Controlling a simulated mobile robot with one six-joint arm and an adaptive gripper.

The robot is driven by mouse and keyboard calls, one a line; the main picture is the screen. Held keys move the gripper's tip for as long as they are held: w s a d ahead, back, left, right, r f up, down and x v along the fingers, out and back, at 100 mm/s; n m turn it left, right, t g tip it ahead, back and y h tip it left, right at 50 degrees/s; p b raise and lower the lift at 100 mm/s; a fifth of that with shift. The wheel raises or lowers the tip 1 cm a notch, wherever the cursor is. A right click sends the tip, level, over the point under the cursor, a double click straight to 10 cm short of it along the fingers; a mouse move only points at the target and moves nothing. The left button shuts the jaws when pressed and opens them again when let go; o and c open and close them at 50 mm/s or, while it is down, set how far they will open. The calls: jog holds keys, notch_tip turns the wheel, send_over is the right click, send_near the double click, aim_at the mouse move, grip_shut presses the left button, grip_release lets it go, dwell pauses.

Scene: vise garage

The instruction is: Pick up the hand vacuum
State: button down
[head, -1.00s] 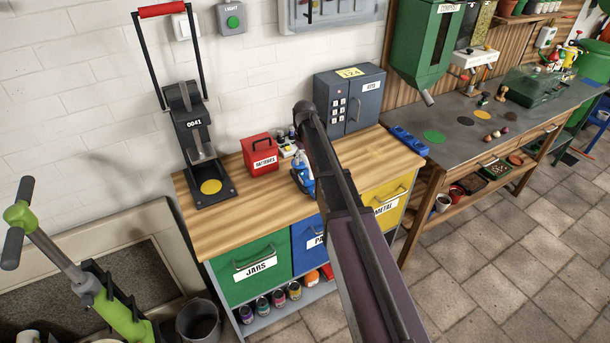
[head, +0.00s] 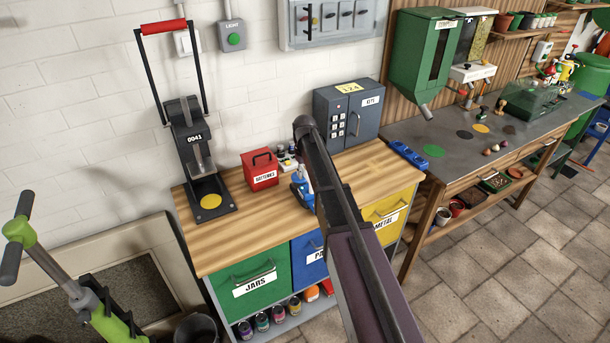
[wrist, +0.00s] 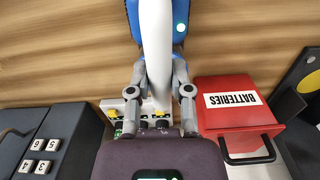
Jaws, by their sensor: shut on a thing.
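The hand vacuum (head: 301,190) is blue and white and shows at the bench in the head view, partly hidden by my arm. In the wrist view the hand vacuum (wrist: 154,38) fills the top middle, with its white part running down between my fingers. My gripper (wrist: 158,72) is shut on this white part, one finger on each side. In the head view my fingers are hidden behind my arm. Whether the vacuum touches the wooden top, I cannot tell.
A red batteries box (head: 260,171) stands left of the vacuum, and a small white device (head: 287,160) with yellow pieces is behind it. A grey key safe (head: 347,112) is at the back right. A can crusher (head: 196,150) stands left. Bare wooden bench top (head: 225,240) lies at front left.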

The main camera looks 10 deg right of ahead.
jog(key=shift+r+p, duration=1.65)
jog(key=shift+r, duration=0.1)
jog(key=s+r+p, duration=0.1)
jog(key=s, duration=1.5)
jog(key=shift+d+r, duration=0.15)
jog(key=shift+d, duration=0.2)
jog(key=c, duration=1.1)
grip_release()
jog(key=shift+c, duration=0.2)
grip_shut()
jog(key=shift+f, duration=0.4)
jog(key=shift+a, duration=0.15)
